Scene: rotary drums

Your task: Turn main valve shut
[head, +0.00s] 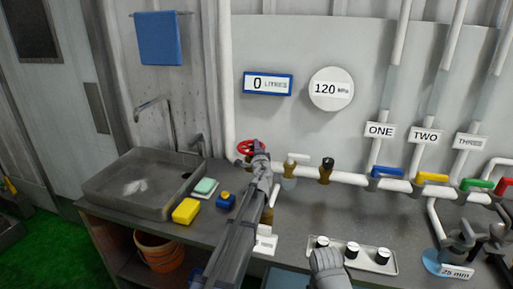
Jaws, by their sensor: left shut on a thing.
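The main valve is a red handwheel (247,146) on the pipework at the back wall, just right of the white vertical pipe. My left gripper (259,150) is at the wheel's right side, shut on its rim. The gripper and forearm hide the wheel's lower right part.
A display (268,83) reads 0 litres; a round gauge (331,89) reads 120. Blue (387,172), yellow (432,177) and green (477,184) handles line the pipe to the right.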

